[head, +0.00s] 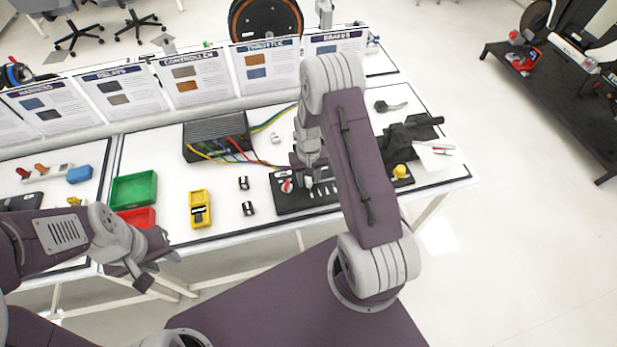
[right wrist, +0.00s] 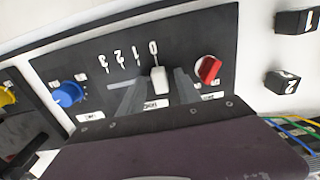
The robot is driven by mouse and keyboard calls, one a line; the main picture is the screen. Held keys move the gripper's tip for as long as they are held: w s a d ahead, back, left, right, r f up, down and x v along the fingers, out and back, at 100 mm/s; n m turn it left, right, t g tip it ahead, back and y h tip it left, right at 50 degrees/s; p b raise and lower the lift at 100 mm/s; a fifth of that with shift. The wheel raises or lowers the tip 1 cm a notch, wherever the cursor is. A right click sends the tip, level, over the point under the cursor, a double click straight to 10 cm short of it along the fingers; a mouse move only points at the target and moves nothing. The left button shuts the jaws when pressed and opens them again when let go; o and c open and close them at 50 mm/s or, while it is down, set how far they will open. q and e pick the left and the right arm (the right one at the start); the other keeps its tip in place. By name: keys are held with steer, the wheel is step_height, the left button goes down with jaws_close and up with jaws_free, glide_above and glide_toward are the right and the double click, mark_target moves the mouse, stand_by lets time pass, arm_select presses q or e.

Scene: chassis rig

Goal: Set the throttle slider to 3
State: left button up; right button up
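The black throttle panel (head: 290,203) lies on the bench, partly hidden by my right arm in the head view. In the right wrist view the panel (right wrist: 215,45) has a scale marked 0 to 3, with 3 at the left and 0 at the right. The white slider handle (right wrist: 158,79) stands by the 0 mark. My right gripper (right wrist: 160,84) is open, with a grey finger on each side of the handle; contact is not clear. My left gripper (head: 158,268) is open and empty in front of the bench's front edge.
A red knob (right wrist: 209,69) sits right of the slider and a blue knob (right wrist: 68,93) left of it. Coloured wires (head: 240,153) run from a black box (head: 215,132). Green (head: 134,190) and red (head: 137,217) bins and a yellow meter (head: 200,208) stand left.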

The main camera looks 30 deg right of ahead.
jaws_close()
stand_by(1.3)
